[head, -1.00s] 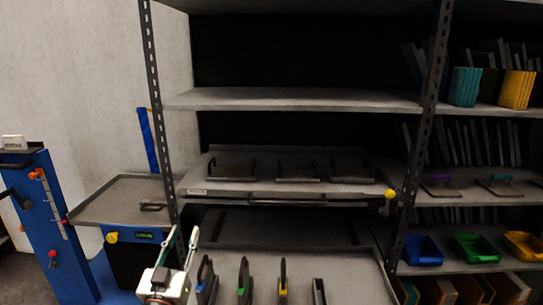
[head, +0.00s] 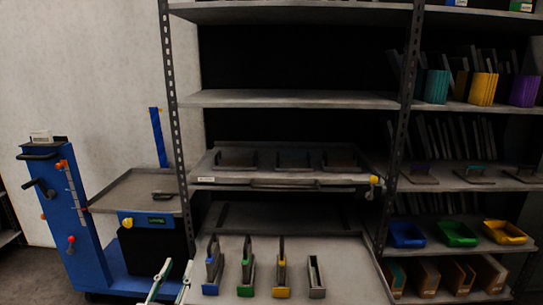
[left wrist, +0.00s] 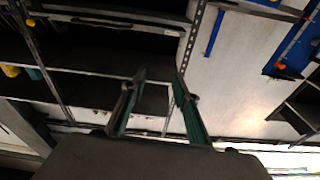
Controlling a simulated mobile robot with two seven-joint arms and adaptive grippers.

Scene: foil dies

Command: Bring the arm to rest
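My left gripper (head: 170,282) shows at the bottom of the head view, left of the tray with the upright handled dies. Its two fingers stand apart with nothing between them. In the left wrist view its green-edged fingers (left wrist: 158,108) are also spread and empty, with shelving and a pale wall behind them. The gripper touches nothing that I can see. The rest of the left arm is below the head view. My right gripper is in neither view.
A pull-out tray (head: 345,270) holds several upright dies with coloured bases. A shelf rack (head: 290,99) stands ahead. A blue lift cart (head: 88,235) with a grey platform (head: 120,190) stands at left. Coloured bins (head: 458,234) sit on the right shelves. Floor shows at lower left.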

